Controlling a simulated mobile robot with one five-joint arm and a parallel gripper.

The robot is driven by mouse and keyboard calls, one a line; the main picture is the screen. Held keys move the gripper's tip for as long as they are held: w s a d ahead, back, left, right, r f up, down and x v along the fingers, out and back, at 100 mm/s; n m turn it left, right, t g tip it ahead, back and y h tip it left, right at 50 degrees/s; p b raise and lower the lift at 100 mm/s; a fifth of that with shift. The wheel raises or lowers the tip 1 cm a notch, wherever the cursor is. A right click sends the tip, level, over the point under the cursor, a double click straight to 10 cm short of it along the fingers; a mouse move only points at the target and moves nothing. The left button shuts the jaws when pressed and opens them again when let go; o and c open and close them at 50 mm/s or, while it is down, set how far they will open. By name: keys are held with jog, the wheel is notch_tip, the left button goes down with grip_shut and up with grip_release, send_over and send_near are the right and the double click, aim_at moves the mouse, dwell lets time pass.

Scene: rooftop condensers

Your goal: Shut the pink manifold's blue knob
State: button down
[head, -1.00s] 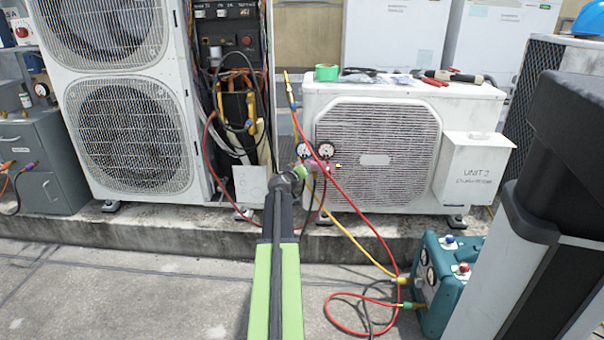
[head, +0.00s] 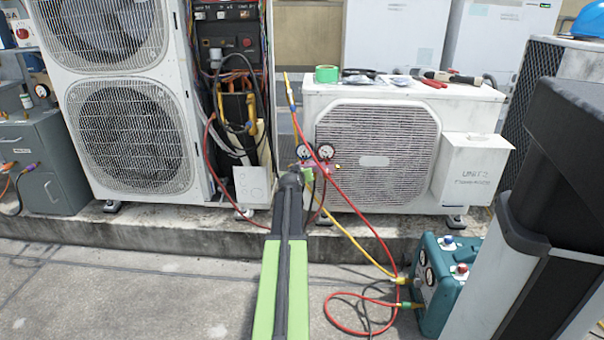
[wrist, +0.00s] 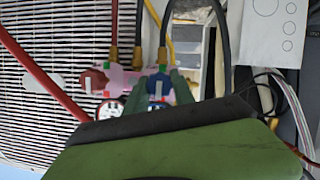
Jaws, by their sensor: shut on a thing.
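The pink manifold (wrist: 125,79) shows in the wrist view with a red knob (wrist: 95,81) on the left and the blue knob (wrist: 158,84) near the middle. My gripper (wrist: 160,85) has its green fingers on both sides of the blue knob and is shut on it. A pale mark runs up and down on the blue knob's face. In the head view the manifold (head: 334,166) hangs with two round gauges (head: 315,151) in front of the small condenser. My arm hides the blue knob there.
The white condenser (head: 375,150) stands close behind. An open electrical panel (head: 232,90) is to the left.

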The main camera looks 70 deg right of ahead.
jog(key=c, duration=1.1)
grip_release()
jog(key=shift+o, duration=0.2)
jog(key=shift+a, duration=0.1)
jog(key=p+v, duration=0.6)
jog(key=v, duration=1.1)
jog(key=shift+a, duration=0.2)
